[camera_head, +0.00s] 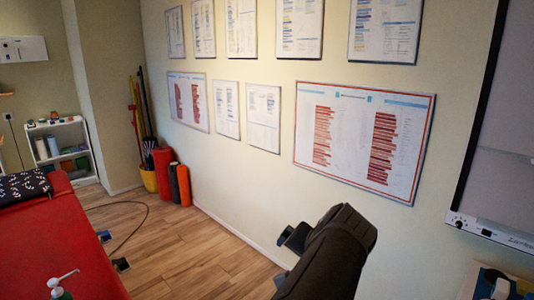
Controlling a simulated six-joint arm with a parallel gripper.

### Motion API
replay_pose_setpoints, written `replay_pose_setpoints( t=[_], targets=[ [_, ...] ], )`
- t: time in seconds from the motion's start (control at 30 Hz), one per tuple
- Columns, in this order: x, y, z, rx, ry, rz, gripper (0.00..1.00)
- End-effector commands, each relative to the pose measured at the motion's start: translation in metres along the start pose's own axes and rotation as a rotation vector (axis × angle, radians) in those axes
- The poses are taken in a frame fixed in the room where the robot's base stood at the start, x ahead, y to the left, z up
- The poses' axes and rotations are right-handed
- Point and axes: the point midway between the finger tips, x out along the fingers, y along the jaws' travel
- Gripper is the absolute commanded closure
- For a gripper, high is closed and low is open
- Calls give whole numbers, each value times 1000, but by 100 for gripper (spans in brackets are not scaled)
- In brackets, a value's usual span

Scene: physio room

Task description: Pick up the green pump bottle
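The white pump head (62,279) of a bottle shows at the bottom left, in front of the red treatment table. Only a sliver of its green body (60,295) shows; the rest is cut off by the bottom edge. What it stands on is out of view. A black part of my arm rises at the bottom centre, well to the right of the bottle. My gripper's fingers are not in view.
The red treatment table (55,240) fills the lower left, with a black patterned cushion (22,186) on it. Rolled mats (174,183) and a white shelf (65,150) stand behind. A wooden surface with small items (500,284) is at bottom right. Bare floor lies between.

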Motion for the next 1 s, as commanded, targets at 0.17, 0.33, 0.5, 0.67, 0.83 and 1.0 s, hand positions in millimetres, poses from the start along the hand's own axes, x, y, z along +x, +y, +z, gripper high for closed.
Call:
replay_pose_setpoints(
  t=[0.17, 0.33, 0.5, 0.67, 0.83, 1.0],
  targets=[
    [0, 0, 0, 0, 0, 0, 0],
    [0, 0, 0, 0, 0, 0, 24],
    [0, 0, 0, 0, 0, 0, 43],
    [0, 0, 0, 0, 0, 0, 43],
    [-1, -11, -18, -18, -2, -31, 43],
    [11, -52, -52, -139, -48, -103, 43]
  ],
)
